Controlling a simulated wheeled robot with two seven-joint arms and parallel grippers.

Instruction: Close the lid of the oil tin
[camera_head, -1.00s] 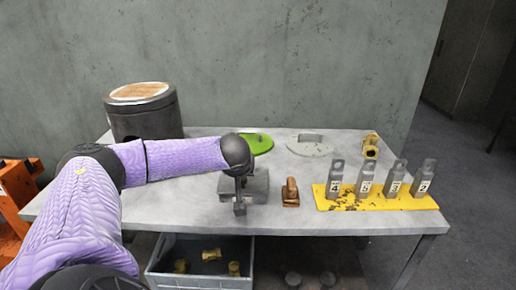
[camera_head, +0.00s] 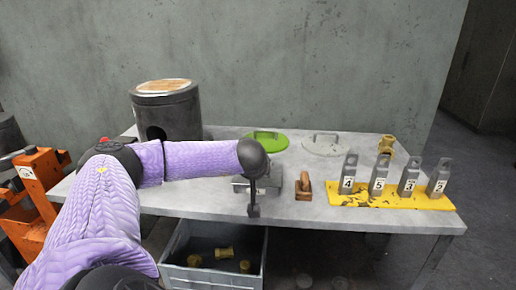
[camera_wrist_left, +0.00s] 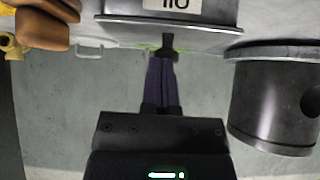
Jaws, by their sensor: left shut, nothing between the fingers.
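The oil tin (camera_head: 273,181) is a low grey box near the table's front edge, partly hidden by my left arm. In the wrist view the tin (camera_wrist_left: 205,22) is at the top edge, with a white label upside down and cut off. I cannot tell how its lid stands. My left gripper (camera_head: 253,210) points down just in front of the tin; its fingers are shut and hold nothing. In the wrist view the fingertips (camera_wrist_left: 168,44) are close to the tin's edge; I cannot tell if they touch. My right gripper is not in view.
A dark cylinder (camera_head: 180,118) stands at the table's back left. Green (camera_head: 266,142) and grey (camera_head: 326,146) lids lie behind. A brown block (camera_head: 304,189) is right of the tin, then a yellow rack (camera_head: 400,196) with numbered tags. A grey crate (camera_head: 260,243) is below.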

